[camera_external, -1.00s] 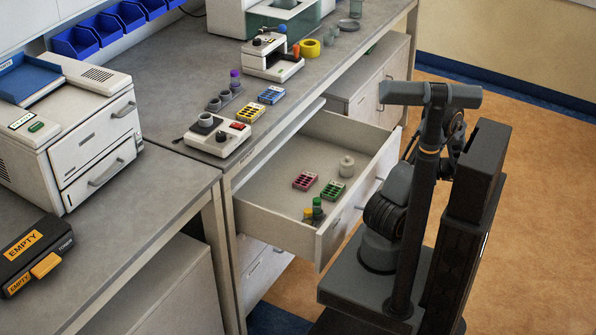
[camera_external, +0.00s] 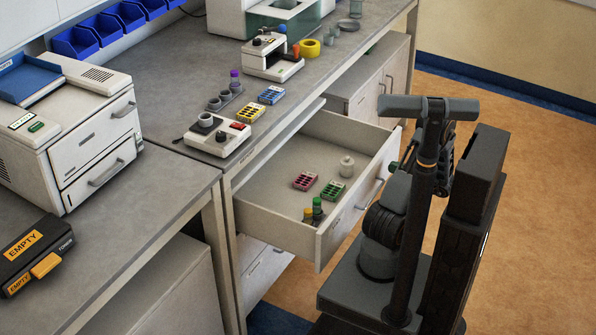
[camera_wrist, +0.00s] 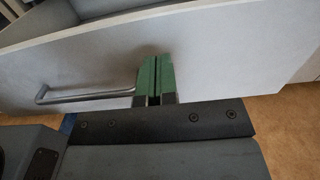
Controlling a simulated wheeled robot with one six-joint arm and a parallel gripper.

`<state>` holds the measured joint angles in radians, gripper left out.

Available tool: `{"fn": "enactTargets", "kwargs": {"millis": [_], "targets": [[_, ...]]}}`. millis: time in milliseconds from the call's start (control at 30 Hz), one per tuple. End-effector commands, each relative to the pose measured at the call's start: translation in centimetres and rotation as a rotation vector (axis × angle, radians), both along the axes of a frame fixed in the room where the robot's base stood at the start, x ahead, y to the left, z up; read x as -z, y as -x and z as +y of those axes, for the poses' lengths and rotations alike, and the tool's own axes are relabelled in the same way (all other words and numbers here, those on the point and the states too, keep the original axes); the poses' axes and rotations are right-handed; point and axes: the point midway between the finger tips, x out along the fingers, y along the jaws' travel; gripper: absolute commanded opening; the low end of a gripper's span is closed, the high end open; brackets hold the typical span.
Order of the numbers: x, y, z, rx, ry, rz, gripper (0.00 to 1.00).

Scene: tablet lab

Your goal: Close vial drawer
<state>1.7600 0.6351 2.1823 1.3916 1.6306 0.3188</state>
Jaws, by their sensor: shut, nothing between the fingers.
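The vial drawer (camera_external: 272,228) is pulled out from under the bench in the external view. Its pale front panel (camera_wrist: 230,60) fills much of the wrist view, with a metal bar handle (camera_wrist: 80,95) on it. My gripper (camera_wrist: 154,75) is shut and empty, its green fingertips in front of the panel by the handle's right end. Whether they touch the panel I cannot tell. In the external view the gripper is mostly hidden by my arm. Inside the drawer are a pink rack (camera_external: 305,181), a green rack (camera_external: 333,190), a white jar (camera_external: 346,167) and green-capped vials (camera_external: 317,206).
The grey bench top (camera_external: 170,85) above the drawer holds a small device (camera_external: 218,137), coloured racks and a microscope-like instrument (camera_external: 270,58). A cabinet (camera_external: 365,85) stands beyond the drawer. Orange floor (camera_external: 530,140) is clear to the right.

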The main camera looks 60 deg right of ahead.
Motion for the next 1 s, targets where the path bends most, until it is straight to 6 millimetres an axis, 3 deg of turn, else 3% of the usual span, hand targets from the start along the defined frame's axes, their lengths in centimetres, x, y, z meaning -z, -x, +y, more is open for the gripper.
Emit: {"fn": "enactTargets", "kwargs": {"millis": [200, 833, 1000], "targets": [[0.1, -2.2, 0.0, -0.002, 0.0, 0.0, 0.0], [0.0, -3.1, 0.0, -0.001, 0.0, 0.0, 0.0], [-0.1, -4.9, 0.1, -0.005, -0.001, 0.0, 0.0]]}}
